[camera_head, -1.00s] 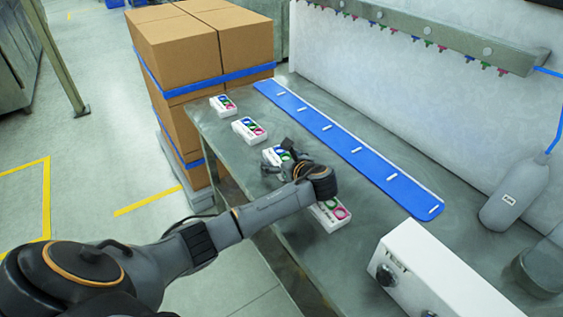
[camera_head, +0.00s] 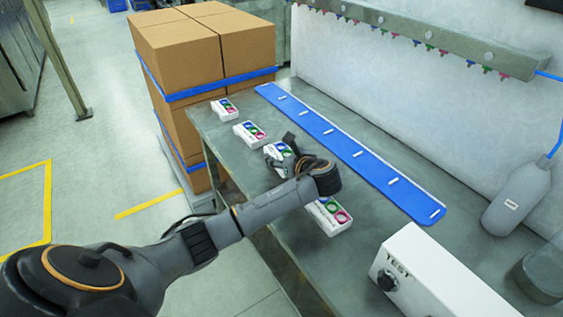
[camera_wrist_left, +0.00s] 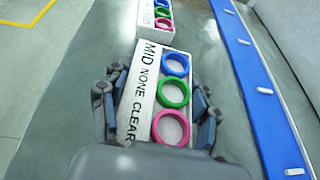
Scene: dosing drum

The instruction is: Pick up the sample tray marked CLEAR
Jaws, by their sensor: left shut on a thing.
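In the left wrist view, a white sample tray (camera_wrist_left: 146,100) lies between the fingers of my left gripper (camera_wrist_left: 157,108). The words MID, NONE and CLEAR run along its left side, beside a blue, a green and a pink ring. The fingers press its two long sides. In the head view, my left gripper (camera_head: 287,159) is shut on this tray (camera_head: 276,149), partly hiding it. The tray is at or just above the bench; I cannot tell exactly. Other similar trays stand in the row: a far one (camera_head: 224,110), a middle one (camera_head: 250,134) and a near one (camera_head: 330,216).
The trays stand along the left edge of the grey bench (camera_head: 385,232). A blue strip with white marks (camera_head: 345,146) runs along the back. A white TEST box (camera_head: 430,272) and a grey bottle (camera_head: 516,196) are at right. Stacked cartons (camera_head: 190,55) stand beyond the bench.

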